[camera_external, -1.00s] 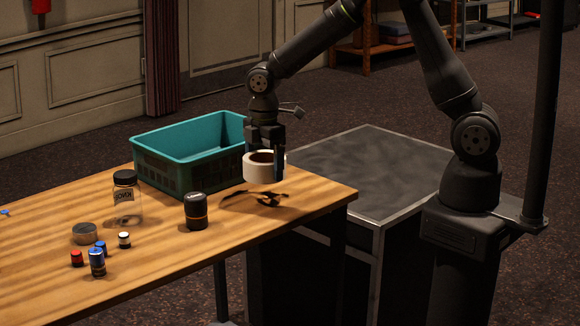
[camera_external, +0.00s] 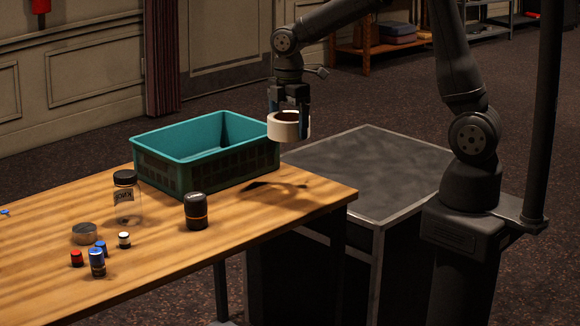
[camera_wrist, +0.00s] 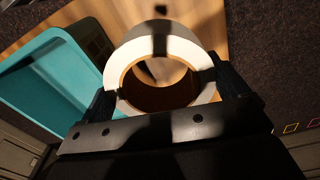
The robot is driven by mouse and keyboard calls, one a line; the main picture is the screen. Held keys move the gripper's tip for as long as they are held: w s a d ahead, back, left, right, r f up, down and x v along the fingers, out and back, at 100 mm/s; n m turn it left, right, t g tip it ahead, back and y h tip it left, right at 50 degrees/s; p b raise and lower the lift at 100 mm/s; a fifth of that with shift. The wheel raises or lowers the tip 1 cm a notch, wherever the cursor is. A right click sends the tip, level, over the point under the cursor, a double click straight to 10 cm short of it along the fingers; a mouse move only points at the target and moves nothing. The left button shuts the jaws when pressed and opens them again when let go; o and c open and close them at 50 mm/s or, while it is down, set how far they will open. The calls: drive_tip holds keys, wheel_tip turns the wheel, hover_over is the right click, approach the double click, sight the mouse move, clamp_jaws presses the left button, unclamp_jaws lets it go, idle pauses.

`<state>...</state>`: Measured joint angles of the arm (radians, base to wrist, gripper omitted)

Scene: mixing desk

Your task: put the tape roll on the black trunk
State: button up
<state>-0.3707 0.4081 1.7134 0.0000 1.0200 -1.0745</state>
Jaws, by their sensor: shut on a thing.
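A white tape roll (camera_external: 288,127) with a brown inner core is held in my gripper (camera_external: 289,118), which is shut on it. In the external view it hangs above the far right end of the wooden table, beside the teal crate. In the wrist view the tape roll (camera_wrist: 160,65) sits between the two fingers of my gripper (camera_wrist: 165,85), which press on its outer sides. The black trunk (camera_external: 375,170) stands right of the table, its grey-black top bare and lower than the roll.
The teal crate (camera_external: 165,160) stands at the table's far edge, close left of the roll. A black cylinder (camera_external: 196,211), a jar (camera_external: 126,200), a tin (camera_external: 85,233) and several small batteries or caps stand on the wooden table (camera_external: 180,265).

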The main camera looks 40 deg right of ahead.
wheel_tip(320, 180, up, 2)
drive_tip(key=shift+r, duration=0.15)
drive_tip(key=w+d+m, duration=0.3)
drive_tip(key=w+d, duration=0.1)
drive_tip(key=d, duration=0.7)
drive_tip(key=w+d+m, duration=0.3)
drive_tip(key=w+d, duration=0.1)
drive_tip(key=d, duration=0.8)
drive_tip(key=w+d+m, duration=0.3)
drive_tip(key=w+d, duration=0.1)
drive_tip(key=d, duration=0.7)
drive_tip(key=s+d+m, duration=0.3)
drive_tip(key=s+d, duration=0.2)
drive_tip(key=d, duration=0.7)
drive_tip(key=s+d+m, duration=0.2)
drive_tip(key=s+d, duration=0.3)
drive_tip(key=d, duration=0.7)
drive_tip(key=s+d+m, duration=0.3)
drive_tip(key=s+d, duration=0.3)
drive_tip(key=d, duration=0.7)
hover_over(415, 162)
wheel_tip(415, 162, down, 26)
drive_tip(key=shift+a+f, duration=0.1)
drive_tip(key=shift+f, duration=1.95)
drive_tip(key=shift+f, duration=0.2)
